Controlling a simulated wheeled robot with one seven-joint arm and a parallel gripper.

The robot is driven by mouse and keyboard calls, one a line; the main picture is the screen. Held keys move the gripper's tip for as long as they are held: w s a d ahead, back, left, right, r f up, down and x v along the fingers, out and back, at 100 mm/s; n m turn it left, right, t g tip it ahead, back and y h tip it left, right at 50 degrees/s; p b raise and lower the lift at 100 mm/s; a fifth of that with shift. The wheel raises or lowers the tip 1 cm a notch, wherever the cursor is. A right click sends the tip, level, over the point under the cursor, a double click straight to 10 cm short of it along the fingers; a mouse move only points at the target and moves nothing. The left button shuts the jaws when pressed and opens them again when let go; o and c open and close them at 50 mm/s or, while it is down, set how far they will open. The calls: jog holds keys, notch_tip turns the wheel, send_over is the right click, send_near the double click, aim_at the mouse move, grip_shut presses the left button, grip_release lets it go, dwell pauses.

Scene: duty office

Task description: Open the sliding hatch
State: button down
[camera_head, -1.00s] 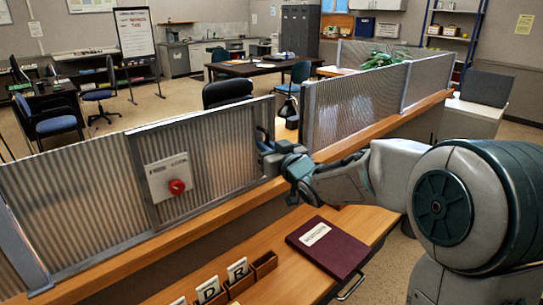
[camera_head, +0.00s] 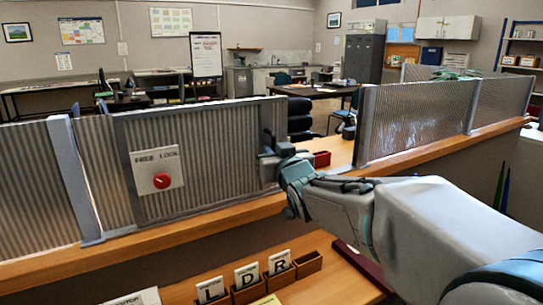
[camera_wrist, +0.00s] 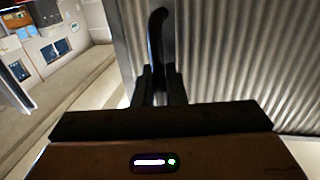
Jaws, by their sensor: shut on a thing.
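The sliding hatch (camera_head: 215,150) is a grey corrugated panel in a metal frame on the wooden counter. A gap lies between its right edge and the fixed screen (camera_head: 415,120) on the right. A white plate (camera_head: 150,160) marked FREE and LOCK, with a red knob (camera_head: 161,181), sits on the panel; I cannot tell which way the knob points. My gripper (camera_head: 268,163) is at the panel's right edge. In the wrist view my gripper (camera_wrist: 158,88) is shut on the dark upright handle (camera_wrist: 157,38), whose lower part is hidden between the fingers.
A wooden ledge (camera_head: 250,211) runs under the panels. A red box (camera_head: 321,159) stands beyond the gap. Below are wooden holders (camera_head: 247,292) with cards L, D and R, and a maroon folder (camera_head: 362,268), partly hidden by my arm. A post (camera_head: 76,180) stands left.

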jog(key=c, duration=1.6)
grip_release()
jog(key=shift+a, duration=0.1)
jog(key=shift+c, duration=0.2)
jog(key=shift+s, duration=0.1)
jog(key=v, duration=1.3)
jog(key=shift+s, duration=0.4)
